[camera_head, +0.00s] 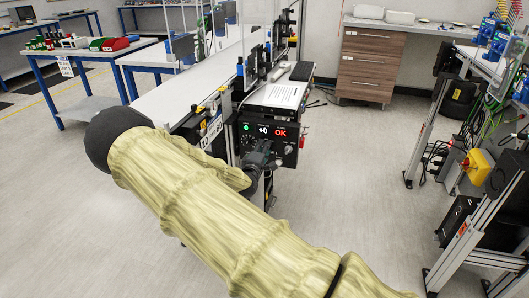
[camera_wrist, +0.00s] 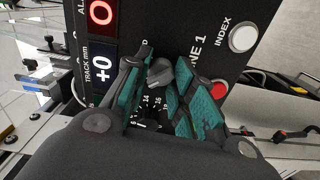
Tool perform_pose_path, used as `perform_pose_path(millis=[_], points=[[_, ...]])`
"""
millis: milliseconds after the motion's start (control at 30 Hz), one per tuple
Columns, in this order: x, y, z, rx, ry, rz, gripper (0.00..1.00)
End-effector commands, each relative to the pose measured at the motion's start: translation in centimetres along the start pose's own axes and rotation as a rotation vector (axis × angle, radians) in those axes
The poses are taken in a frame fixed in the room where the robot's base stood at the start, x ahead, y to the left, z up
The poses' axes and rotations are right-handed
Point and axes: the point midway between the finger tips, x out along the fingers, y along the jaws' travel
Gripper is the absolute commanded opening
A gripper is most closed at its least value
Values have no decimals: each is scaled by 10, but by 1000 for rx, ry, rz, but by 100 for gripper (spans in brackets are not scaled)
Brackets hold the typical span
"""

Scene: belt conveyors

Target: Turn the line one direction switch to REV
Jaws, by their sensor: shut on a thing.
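The control panel (camera_head: 272,138) at the end of the conveyor is black and has lit readouts: a green 0, a white +0 and a red OK. My gripper (camera_head: 262,158) is at its front face. In the wrist view my gripper (camera_wrist: 160,80) has its teal-padded fingers shut on a small dark grey knob (camera_wrist: 159,72) below the partly covered "NE 1" lettering. The fingers hide most of the marks around the knob, so its setting cannot be read. A numbered dial scale (camera_wrist: 151,104) shows between the fingers.
A white INDEX button (camera_wrist: 243,38) and a red button (camera_wrist: 218,89) sit close to the right finger. The conveyor belt (camera_head: 184,94) runs back from the panel. A frame with a yellow box (camera_head: 476,167) stands at right, with open floor between.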

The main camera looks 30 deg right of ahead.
Motion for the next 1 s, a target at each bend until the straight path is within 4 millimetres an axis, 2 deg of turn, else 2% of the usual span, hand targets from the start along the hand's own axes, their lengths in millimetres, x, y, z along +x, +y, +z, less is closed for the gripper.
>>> perform_pose_path(millis=[300, 767, 800, 900, 1000], points=[[-1, -1, -4, -89, 7, -1, 1], [-1, -1, -4, -100, 7, -1, 1], [-1, -1, -4, -100, 7, -1, 31], [-1, -1, -2, -100, 5, -1, 47], [0, -1, 0, -100, 2, -1, 47]])
